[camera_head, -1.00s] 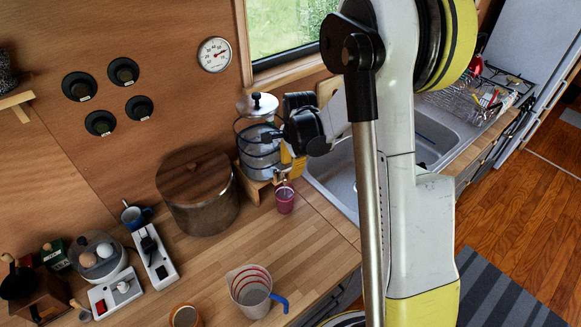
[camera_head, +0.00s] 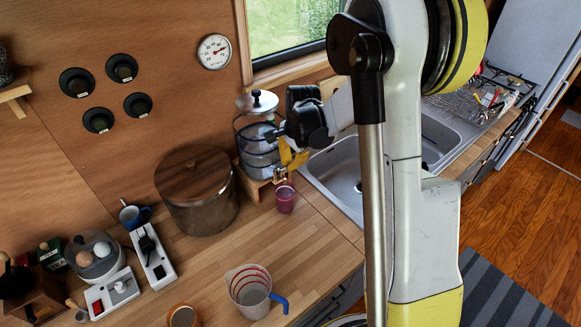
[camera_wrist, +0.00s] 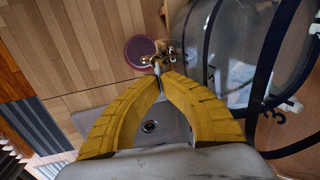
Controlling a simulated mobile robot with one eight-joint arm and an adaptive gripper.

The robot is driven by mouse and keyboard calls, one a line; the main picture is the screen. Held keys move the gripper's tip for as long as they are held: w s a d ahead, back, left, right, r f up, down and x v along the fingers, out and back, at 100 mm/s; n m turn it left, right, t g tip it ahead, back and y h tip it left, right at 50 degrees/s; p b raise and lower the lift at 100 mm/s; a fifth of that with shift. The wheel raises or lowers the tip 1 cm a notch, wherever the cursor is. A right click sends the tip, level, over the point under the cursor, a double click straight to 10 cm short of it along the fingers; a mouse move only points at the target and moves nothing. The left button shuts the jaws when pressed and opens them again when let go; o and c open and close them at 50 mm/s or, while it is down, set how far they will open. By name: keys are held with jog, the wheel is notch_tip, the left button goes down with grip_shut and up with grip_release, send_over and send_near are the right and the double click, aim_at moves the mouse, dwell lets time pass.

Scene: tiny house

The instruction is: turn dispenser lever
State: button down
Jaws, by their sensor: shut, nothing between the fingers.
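The dispenser (camera_head: 258,150) is a clear glass vessel with dark bands and a metal lid, on a wooden stand on the counter. Its brass tap with lever (camera_head: 279,175) is at the front, low down. The tap also shows in the wrist view (camera_wrist: 161,55), just beyond my fingertips. My gripper (camera_head: 296,160) has yellow fingers, which meet at their tips in the wrist view (camera_wrist: 160,82). It is shut and empty, close to the tap; whether it touches the lever I cannot tell. A pink cup (camera_head: 285,199) stands below the tap, and its top shows in the wrist view (camera_wrist: 140,51).
A large wooden-lidded pot (camera_head: 200,208) stands left of the dispenser. The sink (camera_head: 340,170) is to its right. A measuring jug (camera_head: 250,290) with a blue handle stands nearer on the counter. The counter between pot and jug is clear.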

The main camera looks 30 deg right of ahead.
jog(key=c, duration=1.5)
grip_release()
jog(key=shift+c, duration=0.2)
jog(key=shift+r, duration=0.1)
notch_tip(320, 180, up, 12)
jog(key=s, duration=0.2)
jog(key=shift+d+f, duration=0.2)
jog(key=shift+d, duration=0.05)
jog(key=shift+s, duration=0.1)
